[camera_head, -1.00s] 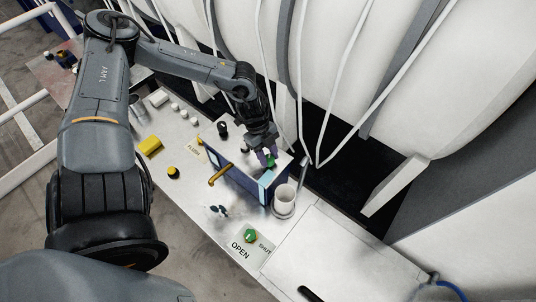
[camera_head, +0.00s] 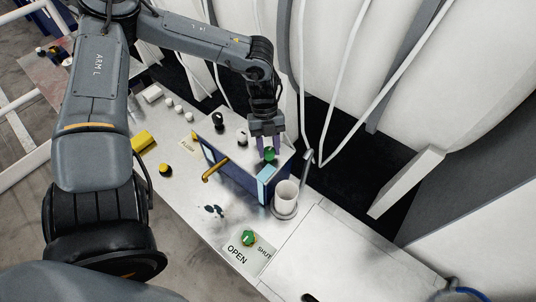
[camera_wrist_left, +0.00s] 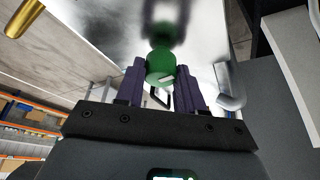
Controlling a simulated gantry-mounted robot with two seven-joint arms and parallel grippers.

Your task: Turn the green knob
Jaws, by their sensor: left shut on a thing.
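My left gripper (camera_head: 269,148) points down over the top of the blue box (camera_head: 240,182). Its purple fingers are shut on a round green knob (camera_head: 270,154), one on each side. In the left wrist view the green knob (camera_wrist_left: 160,69) sits between the fingertips, with a pale mark on it. A second green knob (camera_head: 248,238) stands on a plate marked OPEN and SHUT nearer the front, and no gripper touches it. My right gripper is not in view.
A white cup (camera_head: 286,193) stands right of the box. A black knob (camera_head: 218,120) and a white knob with a dark top (camera_head: 242,137) are on the box top. A yellow handle (camera_head: 214,171) sticks out in front. A yellow block (camera_head: 143,141) lies left.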

